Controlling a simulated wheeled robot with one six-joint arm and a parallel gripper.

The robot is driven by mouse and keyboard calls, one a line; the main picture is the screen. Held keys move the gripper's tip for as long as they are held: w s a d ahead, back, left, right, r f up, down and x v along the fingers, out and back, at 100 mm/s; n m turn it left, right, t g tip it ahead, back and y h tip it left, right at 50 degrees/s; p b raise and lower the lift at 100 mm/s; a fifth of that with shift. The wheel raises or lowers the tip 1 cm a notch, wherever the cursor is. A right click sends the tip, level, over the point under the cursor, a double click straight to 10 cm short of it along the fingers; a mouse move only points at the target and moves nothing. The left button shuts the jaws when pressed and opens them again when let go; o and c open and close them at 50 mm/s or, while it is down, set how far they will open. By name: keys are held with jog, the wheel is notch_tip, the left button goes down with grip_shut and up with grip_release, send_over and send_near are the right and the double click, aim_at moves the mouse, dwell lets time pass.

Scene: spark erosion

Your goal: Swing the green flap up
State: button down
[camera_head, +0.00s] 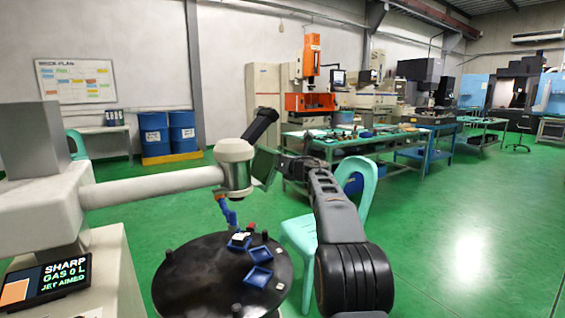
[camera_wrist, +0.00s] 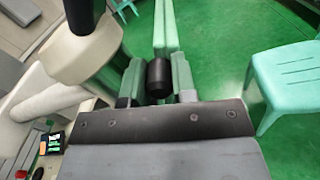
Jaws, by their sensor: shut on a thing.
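The green flap (camera_head: 264,166) hangs at the right side of the white machine head (camera_head: 235,150), tilted, its dark green face showing in the head view. In the wrist view the flap (camera_wrist: 166,30) shows nearly edge-on as a narrow green strip. A black knob (camera_wrist: 158,76) lies at its near end. My gripper (camera_head: 284,163) reaches the flap from the right. In the wrist view my gripper (camera_wrist: 158,82) has one finger on each side of the black knob and is shut on it. The head view shows the contact only small.
A round black table (camera_head: 190,280) with blue trays stands below the machine head. A pale green chair (camera_head: 300,235) is close to my arm. A white cantilever arm (camera_head: 150,187) runs left from the head. Open green floor lies to the right.

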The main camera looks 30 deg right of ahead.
jog(key=shift+f, duration=0.15)
jog(key=c, duration=0.9)
grip_release()
jog(key=shift+s, duration=0.1)
jog(key=s, duration=0.4)
jog(key=s+d+b, duration=0.1)
jog(key=s, duration=0.4)
jog(key=s+b, duration=0.1)
jog(key=s, duration=0.3)
jog(key=shift+s+d, duration=0.2)
jog(key=shift+s, duration=0.1)
